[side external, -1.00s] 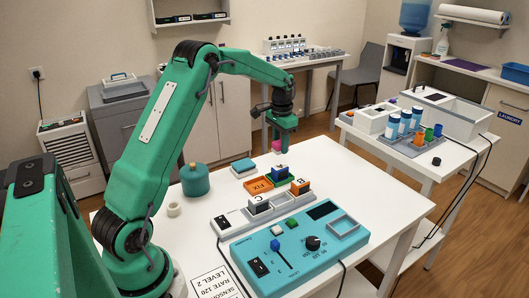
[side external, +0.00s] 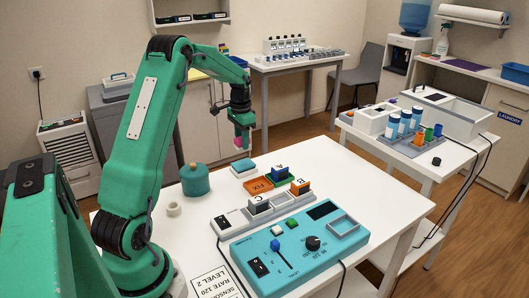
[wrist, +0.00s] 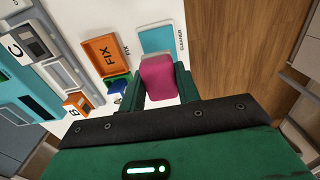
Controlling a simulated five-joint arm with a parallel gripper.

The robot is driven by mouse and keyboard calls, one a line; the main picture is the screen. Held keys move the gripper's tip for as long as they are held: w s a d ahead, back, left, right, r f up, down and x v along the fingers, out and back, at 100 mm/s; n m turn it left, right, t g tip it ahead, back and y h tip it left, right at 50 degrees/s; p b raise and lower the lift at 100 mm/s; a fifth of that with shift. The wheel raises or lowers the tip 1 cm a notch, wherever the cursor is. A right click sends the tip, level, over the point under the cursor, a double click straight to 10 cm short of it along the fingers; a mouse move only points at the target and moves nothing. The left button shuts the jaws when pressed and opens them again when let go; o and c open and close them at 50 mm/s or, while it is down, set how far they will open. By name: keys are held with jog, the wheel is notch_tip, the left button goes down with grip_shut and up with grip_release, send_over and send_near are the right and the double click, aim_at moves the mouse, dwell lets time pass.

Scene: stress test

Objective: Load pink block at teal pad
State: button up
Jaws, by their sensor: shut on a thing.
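My gripper (side external: 242,145) is shut on the pink block (side external: 238,142) and holds it above the far edge of the white table. The block also shows between the two green fingers in the wrist view (wrist: 159,80). The teal pad (side external: 243,166) lies on the table below the block in the side view. In the wrist view the teal pad (wrist: 163,39) is just beyond the block, beside the word CLEANER. The block is apart from the pad in the side view.
An orange FIX tray (side external: 258,185) lies beside the pad. A green tray with a blue block (side external: 280,170) and an orange block (side external: 300,187) are nearby. A teal round pot (side external: 195,180) stands to the left. A teal control box (side external: 300,245) occupies the front.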

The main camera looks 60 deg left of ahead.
aim_at(243, 163)
jog(key=shift+f, duration=2.9)
jog(key=shift+f, duration=0.9)
dwell(0.5)
jog(key=shift+r, duration=3.55)
jog(key=d+r, duration=0.3)
jog(key=d, duration=0.7)
jog(key=s+d+r, duration=0.1)
jog(key=d+r, duration=0.2)
jog(key=d, duration=0.8)
jog(key=d+r, duration=0.3)
jog(key=d, duration=0.8)
jog(key=shift+s+r, duration=0.25)
jog(key=shift+s, duration=0.05)
